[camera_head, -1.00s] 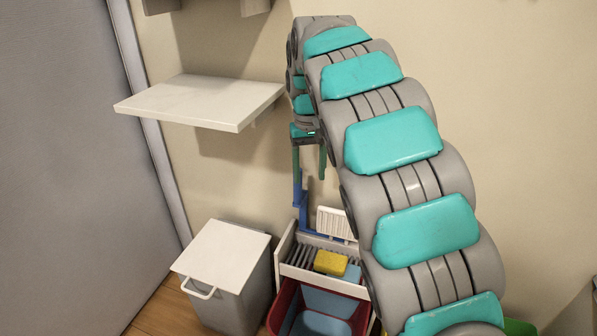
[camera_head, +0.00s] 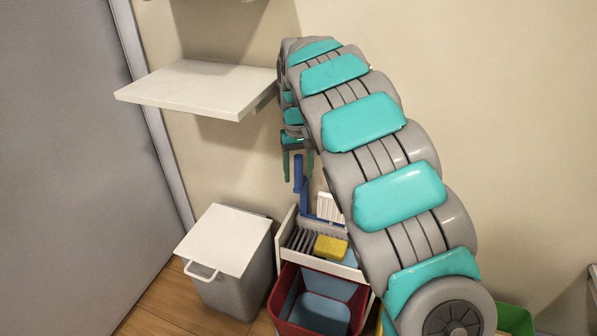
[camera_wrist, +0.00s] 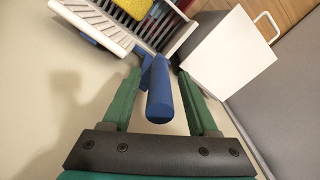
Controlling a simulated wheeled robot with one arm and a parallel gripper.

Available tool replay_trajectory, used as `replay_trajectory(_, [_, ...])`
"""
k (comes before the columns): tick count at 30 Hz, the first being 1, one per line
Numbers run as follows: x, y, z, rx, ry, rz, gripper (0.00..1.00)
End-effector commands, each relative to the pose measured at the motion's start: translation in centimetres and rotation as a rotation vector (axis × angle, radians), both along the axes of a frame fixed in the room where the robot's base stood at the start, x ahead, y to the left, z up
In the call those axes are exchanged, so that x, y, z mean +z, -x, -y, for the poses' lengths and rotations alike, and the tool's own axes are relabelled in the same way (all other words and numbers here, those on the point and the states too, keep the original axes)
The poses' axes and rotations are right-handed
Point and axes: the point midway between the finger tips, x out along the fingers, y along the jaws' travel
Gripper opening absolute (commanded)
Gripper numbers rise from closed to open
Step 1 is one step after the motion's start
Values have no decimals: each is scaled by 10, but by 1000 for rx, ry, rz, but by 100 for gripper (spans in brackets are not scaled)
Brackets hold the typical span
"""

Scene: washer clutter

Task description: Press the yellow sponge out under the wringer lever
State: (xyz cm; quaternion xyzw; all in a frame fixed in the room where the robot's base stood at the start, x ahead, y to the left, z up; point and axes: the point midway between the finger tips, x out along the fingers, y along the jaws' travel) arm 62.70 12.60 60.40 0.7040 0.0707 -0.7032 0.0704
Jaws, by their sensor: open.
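The yellow sponge (camera_head: 331,247) lies on the grey ribbed grate of the wringer (camera_head: 301,241), above the red bucket. It also shows at the top of the wrist view (camera_wrist: 133,6). The blue wringer lever (camera_head: 299,174) stands upright at the back, and its white slatted press plate (camera_head: 329,208) is tilted up clear of the sponge. My gripper (camera_head: 298,168) is at the lever's upper end. In the wrist view the lever's blue handle (camera_wrist: 160,95) is between the two green fingers of my open gripper (camera_wrist: 165,92), with gaps on both sides.
A red bucket (camera_head: 277,300) with a pale blue inside is below the wringer. A grey bin with a white lid (camera_head: 222,240) stands to its left. A white shelf (camera_head: 190,85) juts from the wall at upper left, near my arm. A green object (camera_head: 515,320) is at lower right.

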Motion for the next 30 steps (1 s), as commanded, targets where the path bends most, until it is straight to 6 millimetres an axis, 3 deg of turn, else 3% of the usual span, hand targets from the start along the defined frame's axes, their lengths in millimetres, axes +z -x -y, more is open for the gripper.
replay_trajectory(8, [-4, 0, 0, 0, 1, 0, 60])
replay_trajectory(24, [-4, 0, 0, 0, 0, -1, 0])
replay_trajectory(30, [-4, 0, 0, 0, 0, -1, 0])
